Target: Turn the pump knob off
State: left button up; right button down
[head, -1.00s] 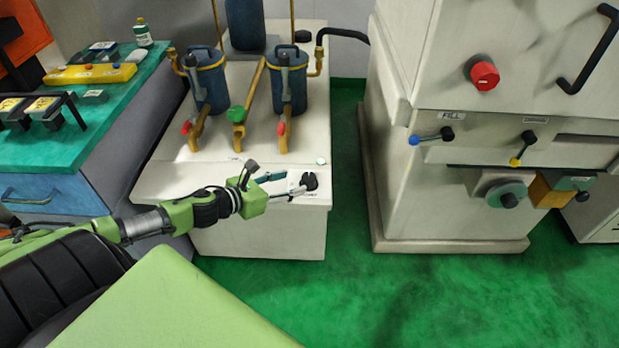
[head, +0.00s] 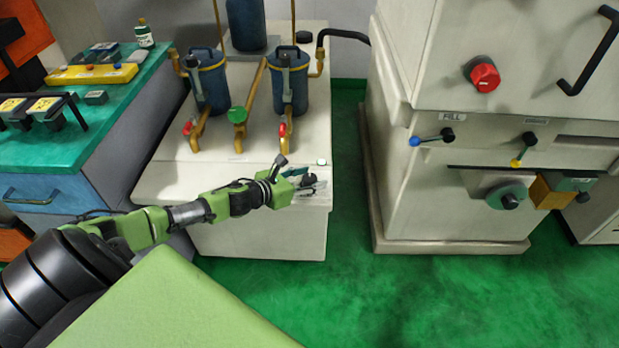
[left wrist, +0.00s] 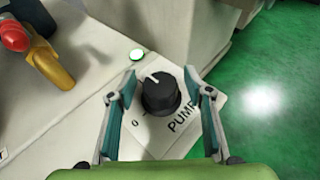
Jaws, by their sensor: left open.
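The black pump knob (left wrist: 160,93) sits on a white plate marked "PUMP" and "0" (left wrist: 135,123) on the pump cabinet's top. Its white pointer line is turned away from the 0 mark, toward the lit lamp (left wrist: 137,54). My left gripper (left wrist: 157,87) is open, with one finger on each side of the knob; I cannot tell whether they touch it. In the head view my left gripper (head: 312,183) reaches over the cabinet's front right corner and partly hides the knob. My right gripper is not in view.
The pump cabinet (head: 250,235) carries blue canisters (head: 209,82) and brass pipes with a green-handled valve (head: 237,115) behind my gripper. A large white machine (head: 450,210) stands to the right across a strip of green floor. A green-topped bench (head: 110,120) is at left.

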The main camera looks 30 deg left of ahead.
pick_arm(q)
jog(key=c, duration=1.1)
